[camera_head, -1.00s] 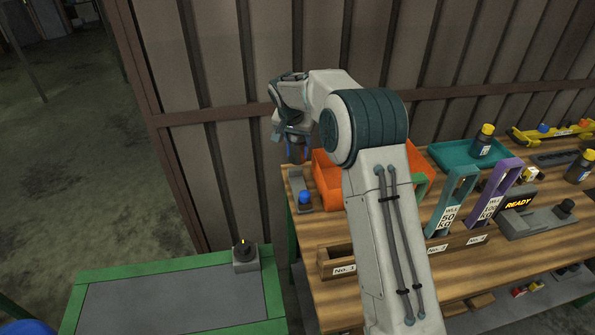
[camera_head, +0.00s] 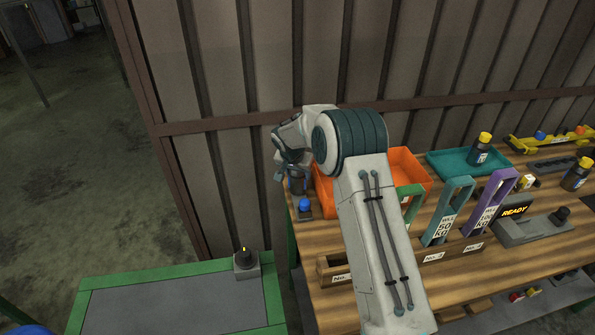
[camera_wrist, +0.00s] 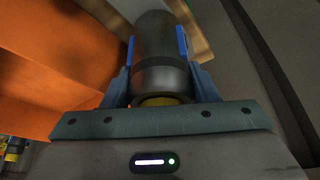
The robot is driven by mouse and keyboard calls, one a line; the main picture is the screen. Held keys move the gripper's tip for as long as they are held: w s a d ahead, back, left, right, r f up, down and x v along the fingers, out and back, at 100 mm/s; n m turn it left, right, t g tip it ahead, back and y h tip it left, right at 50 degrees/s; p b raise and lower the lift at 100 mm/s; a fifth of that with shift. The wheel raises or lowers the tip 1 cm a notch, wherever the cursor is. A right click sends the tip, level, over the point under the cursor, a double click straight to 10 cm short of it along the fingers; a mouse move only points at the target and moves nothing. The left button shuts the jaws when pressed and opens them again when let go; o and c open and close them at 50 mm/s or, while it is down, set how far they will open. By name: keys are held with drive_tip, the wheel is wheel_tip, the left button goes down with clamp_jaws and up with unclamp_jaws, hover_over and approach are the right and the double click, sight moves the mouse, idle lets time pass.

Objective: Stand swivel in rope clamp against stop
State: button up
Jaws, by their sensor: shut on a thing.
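The swivel appears in the wrist view as a dark grey cylinder (camera_wrist: 160,62) with a yellow part at its near end. My gripper (camera_wrist: 157,45) is shut on it, with a blue-padded finger on each side. In the head view my gripper (camera_head: 297,184) is low over the far left corner of the bench, behind a grey fixture with a blue knob (camera_head: 305,206). This fixture looks like the rope clamp. My gripper hides its back part, so I cannot tell whether the swivel touches the clamp or its stop.
An orange bin (camera_head: 403,165) stands close to the right of my gripper.

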drive_tip(key=o, duration=1.5)
drive_tip(key=b+v, duration=0.2)
drive_tip(key=v, duration=1)
drive_tip(key=shift+b, duration=0.35)
drive_tip(key=s+d+r+n, duration=0.1)
drive_tip(key=s+d+r, duration=0.45)
drive_tip(key=s, duration=0.35)
drive_tip(key=s+d+r+n, duration=0.1)
drive_tip(key=s+d+r, duration=0.45)
drive_tip(key=s, duration=0.35)
drive_tip(key=s+d+f+n, duration=0.1)
drive_tip(key=s+d+f, duration=0.1)
drive_tip(key=s, duration=0.8)
drive_tip(key=s+d+f+n+g+y, duration=0.1)
drive_tip(key=s+d, duration=0.2)
drive_tip(key=s, duration=0.8)
drive_tip(key=shift+d+f+y, duration=0.2)
drive_tip(key=shift+f+y, duration=0.1)
drive_tip(key=shift+f, duration=0.05)
